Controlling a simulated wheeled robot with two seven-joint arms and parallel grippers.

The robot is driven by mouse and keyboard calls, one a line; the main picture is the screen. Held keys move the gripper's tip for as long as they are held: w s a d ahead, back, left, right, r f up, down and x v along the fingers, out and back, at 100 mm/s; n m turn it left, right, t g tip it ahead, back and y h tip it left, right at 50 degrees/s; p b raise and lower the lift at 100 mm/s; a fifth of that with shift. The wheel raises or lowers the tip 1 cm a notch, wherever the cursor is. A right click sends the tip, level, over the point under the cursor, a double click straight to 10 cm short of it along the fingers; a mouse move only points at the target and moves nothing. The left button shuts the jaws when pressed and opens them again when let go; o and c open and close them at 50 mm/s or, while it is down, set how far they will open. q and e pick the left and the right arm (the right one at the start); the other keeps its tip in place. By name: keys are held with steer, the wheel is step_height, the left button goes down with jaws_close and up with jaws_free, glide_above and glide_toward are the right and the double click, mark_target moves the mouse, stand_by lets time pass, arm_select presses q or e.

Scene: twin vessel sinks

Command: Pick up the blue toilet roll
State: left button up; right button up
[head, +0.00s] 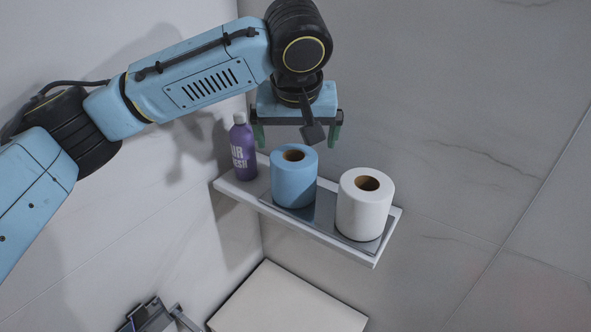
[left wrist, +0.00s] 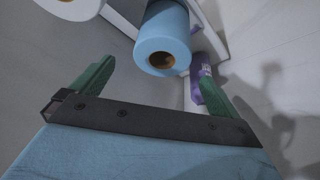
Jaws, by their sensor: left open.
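The blue toilet roll (head: 294,178) stands upright on a grey tray on a white wall shelf, between a purple bottle and a white roll. My left gripper (head: 297,137) is open and empty, above and just behind the blue roll in the head view, with its green fingers spread apart. In the left wrist view the blue roll (left wrist: 163,38) lies ahead of the gap between the open fingers (left wrist: 152,80), with its brown core facing the camera. No contact between fingers and roll shows. My right gripper is not in view.
The white toilet roll (head: 364,203) stands close to the right on the tray (head: 326,208). The purple bottle (head: 243,150) stands close to the left on the shelf (head: 232,186). Walls meet behind the shelf. A pale flat-topped block (head: 285,300) is below.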

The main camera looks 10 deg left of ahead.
mark_target(293, 164)
arm_select(q)
steer(key=x, duration=0.6)
steer(key=shift+a+f, duration=0.2)
steer(key=shift+p+x, duration=0.35)
steer(key=shift+x, duration=0.8)
steer(key=shift+w+f, duration=0.1)
steer(key=shift+f, duration=0.4)
steer(key=c, duration=1)
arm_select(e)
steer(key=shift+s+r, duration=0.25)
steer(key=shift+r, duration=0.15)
